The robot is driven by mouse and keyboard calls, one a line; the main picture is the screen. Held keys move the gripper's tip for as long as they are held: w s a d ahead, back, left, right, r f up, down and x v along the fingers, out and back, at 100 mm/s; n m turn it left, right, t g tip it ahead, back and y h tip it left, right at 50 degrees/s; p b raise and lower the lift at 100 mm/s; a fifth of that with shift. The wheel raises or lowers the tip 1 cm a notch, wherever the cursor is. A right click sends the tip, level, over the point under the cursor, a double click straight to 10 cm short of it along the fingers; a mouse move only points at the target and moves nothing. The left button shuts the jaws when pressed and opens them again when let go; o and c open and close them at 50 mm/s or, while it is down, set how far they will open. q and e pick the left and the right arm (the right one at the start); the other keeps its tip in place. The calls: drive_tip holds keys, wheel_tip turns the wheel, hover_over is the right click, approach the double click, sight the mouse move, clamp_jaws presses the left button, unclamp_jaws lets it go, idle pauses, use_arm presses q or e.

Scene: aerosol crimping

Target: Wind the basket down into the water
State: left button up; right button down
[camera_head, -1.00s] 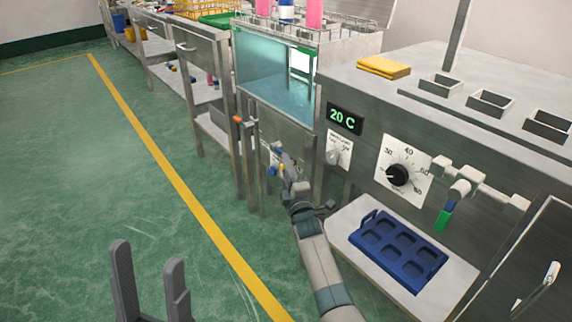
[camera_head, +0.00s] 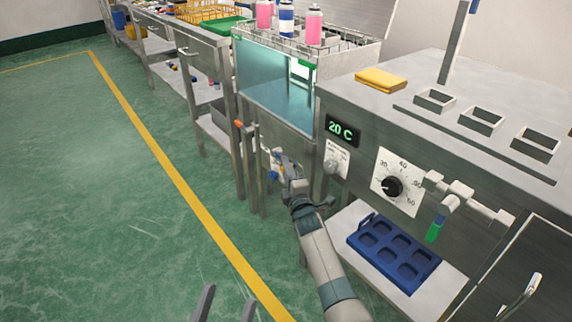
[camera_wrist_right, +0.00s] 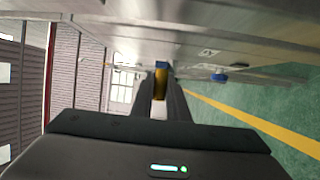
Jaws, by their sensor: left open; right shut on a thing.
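The wire basket (camera_head: 338,39) sits at the top of the glass-fronted water tank (camera_head: 262,72), with pink cans (camera_head: 314,27) and a blue-and-white can (camera_head: 286,20) standing in it. Blue-green water (camera_head: 292,108) shows through the glass below. My right gripper (camera_head: 279,168) is low at the tank's front, shut on the crank handle. In the right wrist view the yellow handle (camera_wrist_right: 158,84) with a blue end is between the fingers (camera_wrist_right: 159,105). The arm and gripper hide part of the crank. My left gripper (camera_head: 226,305) is open and empty at the bottom edge, only its fingertips showing.
A steel cabinet stands at right with a 20 C display (camera_head: 341,130), a dial (camera_head: 393,187) and a valve with a green tip (camera_head: 434,232). A blue tray (camera_head: 394,252) lies on a low shelf. The green floor at left is clear.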

drive_tip(key=r+p, duration=0.2)
drive_tip(key=shift+w+a+g+p, duration=0.1)
drive_tip(key=shift+w+g+p, duration=0.1)
drive_tip(key=shift+g+p, duration=0.2)
drive_tip(key=shift+w+a+r, duration=0.15)
drive_tip(key=shift+r, duration=0.3)
use_arm(q)
drive_tip(key=w+a+f+g+y, duration=0.1)
drive_tip(key=w+f+g+y, duration=0.2)
drive_tip(key=f+g, duration=0.5)
drive_tip(key=shift+w+f+p, duration=0.35)
drive_tip(key=shift+w+f, duration=0.15)
drive_tip(key=shift+f, duration=2.1)
use_arm(e)
drive_tip(key=shift+w+a+r, duration=0.15)
drive_tip(key=shift+w+r, duration=0.1)
drive_tip(key=shift+r, duration=0.25)
drive_tip(key=shift+w+a+r, duration=0.15)
drive_tip(key=shift+w+r, duration=0.05)
drive_tip(key=shift+r, duration=0.25)
use_arm(q)
drive_tip(key=shift+a, duration=0.1)
use_arm(e)
drive_tip(key=c, duration=1.7)
unclamp_jaws()
drive_tip(key=shift+f, duration=0.1)
